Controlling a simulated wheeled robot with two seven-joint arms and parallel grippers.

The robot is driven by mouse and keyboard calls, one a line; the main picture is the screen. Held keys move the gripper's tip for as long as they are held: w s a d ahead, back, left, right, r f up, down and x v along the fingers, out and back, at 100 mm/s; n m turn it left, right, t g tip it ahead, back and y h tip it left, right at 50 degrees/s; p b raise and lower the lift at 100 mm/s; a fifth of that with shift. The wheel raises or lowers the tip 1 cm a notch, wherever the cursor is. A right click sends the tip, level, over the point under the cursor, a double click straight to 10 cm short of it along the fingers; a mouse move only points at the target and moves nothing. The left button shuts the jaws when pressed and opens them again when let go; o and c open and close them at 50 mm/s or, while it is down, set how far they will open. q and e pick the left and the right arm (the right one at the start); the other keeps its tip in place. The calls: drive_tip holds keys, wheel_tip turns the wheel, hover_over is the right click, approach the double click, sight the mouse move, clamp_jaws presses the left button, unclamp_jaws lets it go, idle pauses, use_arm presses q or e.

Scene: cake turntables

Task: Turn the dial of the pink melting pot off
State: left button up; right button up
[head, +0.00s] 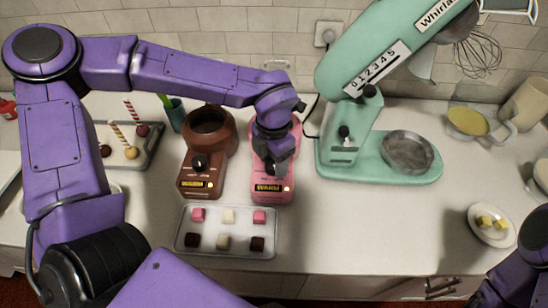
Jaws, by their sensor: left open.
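The pink melting pot (285,193) stands on the counter, in the middle of the view. My left arm reaches over it from the left, and my left gripper (272,168) points down at the front of the pot, where it covers the dial. The gripper is open. I cannot tell whether its fingers touch the dial, or how the dial is turned. The pot's bowl is mostly hidden behind my wrist. Part of my right arm shows at the lower right; its gripper is out of view.
A brown melting pot (214,138) with a black dial stands close on the left. A tray of small cubes (184,241) lies in front. A mint stand mixer (330,166) stands to the right. A cake-pop tray (145,160) is at the left. Bare counter lies right of the cube tray.

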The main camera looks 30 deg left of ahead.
use_arm(q)
drive_tip(key=shift+s+r, duration=0.1)
drive_tip(key=shift+s, duration=0.15)
drive_tip(key=shift+w, duration=0.15)
drive_tip(key=c, duration=0.8)
drive_tip(key=n, duration=0.4)
drive_tip(key=shift+b, duration=0.4)
drive_tip(key=n+b, duration=0.1)
drive_tip(key=n, duration=0.4)
drive_tip(key=shift+w+n+b, duration=0.1)
drive_tip(key=shift+n+b, duration=0.25)
drive_tip(key=shift+n, duration=0.05)
drive_tip(key=o, duration=0.8)
